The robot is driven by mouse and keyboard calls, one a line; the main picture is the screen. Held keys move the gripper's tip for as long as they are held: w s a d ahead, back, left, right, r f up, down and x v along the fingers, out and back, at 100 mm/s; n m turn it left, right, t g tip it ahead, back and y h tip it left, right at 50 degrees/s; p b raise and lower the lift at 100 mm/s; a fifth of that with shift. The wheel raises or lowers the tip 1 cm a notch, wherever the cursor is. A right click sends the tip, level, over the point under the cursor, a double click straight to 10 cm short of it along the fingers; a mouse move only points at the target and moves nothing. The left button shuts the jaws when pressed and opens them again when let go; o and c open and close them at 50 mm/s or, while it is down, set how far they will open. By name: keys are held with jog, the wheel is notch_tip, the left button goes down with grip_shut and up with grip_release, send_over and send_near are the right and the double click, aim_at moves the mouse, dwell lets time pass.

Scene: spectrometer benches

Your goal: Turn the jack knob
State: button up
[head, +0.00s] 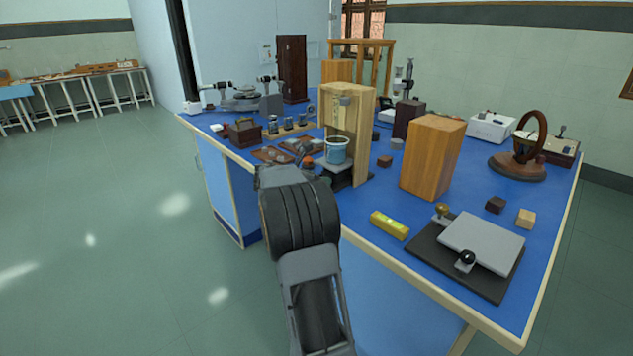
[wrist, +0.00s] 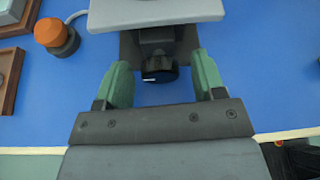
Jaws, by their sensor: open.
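The lab jack (wrist: 155,14) has a light grey top plate and a dark base, near the table's front edge in the wrist view. Its round black knob (wrist: 160,69) has a white mark and faces my gripper. My gripper (wrist: 161,76) is open, with one green finger on each side of the knob and blue table showing in both gaps. The fingers look apart from the knob. In the head view the jack (head: 342,169) stands under a blue beaker (head: 337,150) by a wooden frame. The knob and my fingertips are hidden there behind my arm.
An orange-topped dark button (wrist: 52,35) with a pale cable and a wooden tray (wrist: 8,85) lie left of the jack. A wooden block (head: 432,160), a yellow level (head: 389,225) and a plate on a dark base (head: 480,240) stand to the right.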

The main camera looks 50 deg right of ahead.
jog(key=c, duration=0.9)
jog(key=shift+s+f+m+t+b, duration=0.1)
jog(key=shift+f+m+t+b, duration=0.2)
jog(key=shift+m+t+b, duration=0.6)
jog(key=shift+m+b, duration=0.5)
jog(key=shift+b, duration=0.75)
jog(key=shift+r+t, duration=0.25)
jog(key=shift+t, duration=0.05)
jog(key=o, duration=0.9)
